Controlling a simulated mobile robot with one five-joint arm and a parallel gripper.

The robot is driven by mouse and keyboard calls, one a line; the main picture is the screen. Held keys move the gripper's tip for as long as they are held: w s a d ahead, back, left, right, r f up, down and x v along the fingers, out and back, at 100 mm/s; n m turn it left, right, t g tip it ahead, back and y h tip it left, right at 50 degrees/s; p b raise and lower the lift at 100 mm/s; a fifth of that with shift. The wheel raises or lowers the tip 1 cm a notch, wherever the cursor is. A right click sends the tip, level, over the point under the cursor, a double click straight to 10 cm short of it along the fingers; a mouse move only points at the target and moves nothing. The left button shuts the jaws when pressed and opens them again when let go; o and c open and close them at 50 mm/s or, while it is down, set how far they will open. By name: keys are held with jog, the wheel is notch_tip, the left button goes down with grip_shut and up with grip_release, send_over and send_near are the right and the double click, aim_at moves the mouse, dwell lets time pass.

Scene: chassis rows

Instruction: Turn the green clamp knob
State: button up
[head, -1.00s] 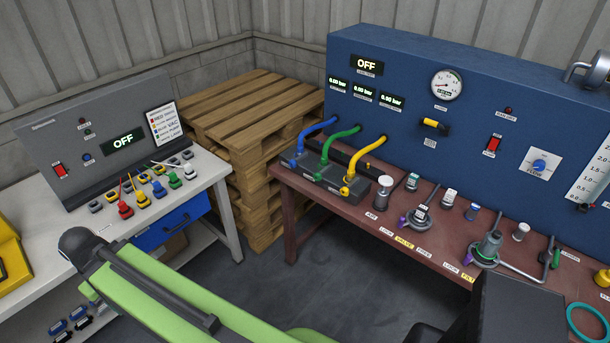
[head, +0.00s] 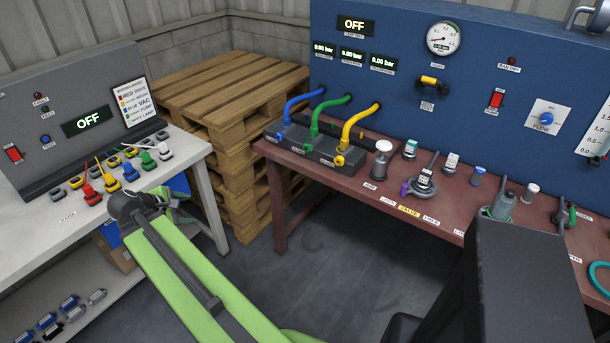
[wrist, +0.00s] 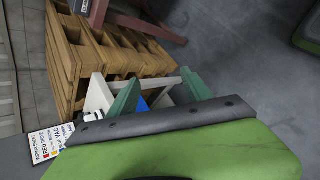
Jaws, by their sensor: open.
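The green clamp knob (head: 308,149) is small and sits on the front of a dark block (head: 325,168), where the green hose (head: 328,112) enters. The block stands at the left end of the red-brown bench. My gripper (wrist: 160,77) shows in the wrist view with its two teal fingers apart and nothing between them. It points toward the white table's legs and the pallets, well away from the knob. In the head view my gripper is mostly hidden behind my arm, near the white table's edge. The knob does not show in the wrist view.
A blue clamp knob (head: 279,136) and a yellow one (head: 339,160) flank the green one. The pallet stack (head: 212,95) stands between the white table (head: 35,222) and the bench (head: 365,183). Bare floor (head: 325,255) lies in front. A blue panel (head: 410,60) rises behind.

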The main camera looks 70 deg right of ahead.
jog(key=s+d+f+n+g+h+b, duration=0.1)
jog(key=s+d+f+n+h+b, duration=0.2)
jog(key=d, duration=0.5)
jog(key=s+d+f+n+g+h+b, duration=0.1)
jog(key=s+d+n+b, duration=0.1)
jog(key=s+d+b, duration=0.5)
jog(key=n+g+h+b, duration=0.3)
jog(key=n+h+b, duration=0.15)
jog(key=n, duration=0.25)
send_near(306, 149)
jog(key=shift+t, duration=0.3)
jog(key=x, duration=0.9)
jog(key=shift+s+d, duration=0.1)
jog(key=shift+s, duration=0.15)
grip_shut()
